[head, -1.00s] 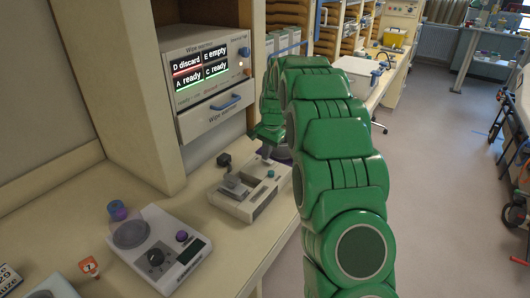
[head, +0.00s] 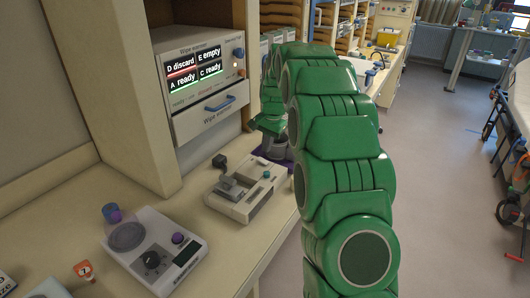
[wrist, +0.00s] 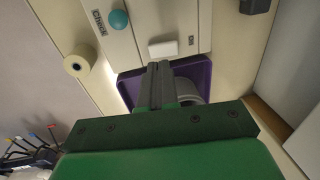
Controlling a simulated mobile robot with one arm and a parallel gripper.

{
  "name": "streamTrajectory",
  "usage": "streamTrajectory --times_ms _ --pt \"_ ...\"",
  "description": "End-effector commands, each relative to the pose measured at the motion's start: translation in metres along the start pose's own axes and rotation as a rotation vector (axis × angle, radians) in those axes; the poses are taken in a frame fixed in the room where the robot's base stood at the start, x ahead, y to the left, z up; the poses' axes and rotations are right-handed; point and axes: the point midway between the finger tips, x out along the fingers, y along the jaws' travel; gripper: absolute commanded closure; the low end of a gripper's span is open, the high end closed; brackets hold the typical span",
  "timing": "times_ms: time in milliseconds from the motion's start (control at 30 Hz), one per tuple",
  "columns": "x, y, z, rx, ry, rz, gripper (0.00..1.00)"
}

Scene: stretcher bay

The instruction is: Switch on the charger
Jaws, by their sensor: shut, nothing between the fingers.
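A pale bench device (head: 240,205) with a teal knob (head: 266,174) sits on the counter; I cannot tell whether it is the charger. In the wrist view, the same device (wrist: 190,22) shows the teal knob (wrist: 118,19), a label reading "Check" and a small white block-like part (wrist: 163,48) at its near edge. My gripper (wrist: 160,66) is shut and empty, its tips close to that white part; contact cannot be told. In the head view my gripper (head: 273,146) is just beyond the device, partly hidden by my green arm.
A purple tray (wrist: 205,72) lies under the fingers with a grey round thing inside. A second device with a round plate (head: 127,236) and dark knob stands nearer. A cabinet with a status screen (head: 197,72) and drawer stands behind.

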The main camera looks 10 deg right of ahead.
Motion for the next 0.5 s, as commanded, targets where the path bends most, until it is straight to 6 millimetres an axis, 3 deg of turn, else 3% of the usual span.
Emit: streamTrajectory --times_ms 200,500 --pt "-0.043 0.001 -0.001 0.000 0.005 -0.003 1.00" --pt "-0.085 0.004 -0.001 0.000 0.004 -0.003 1.00"
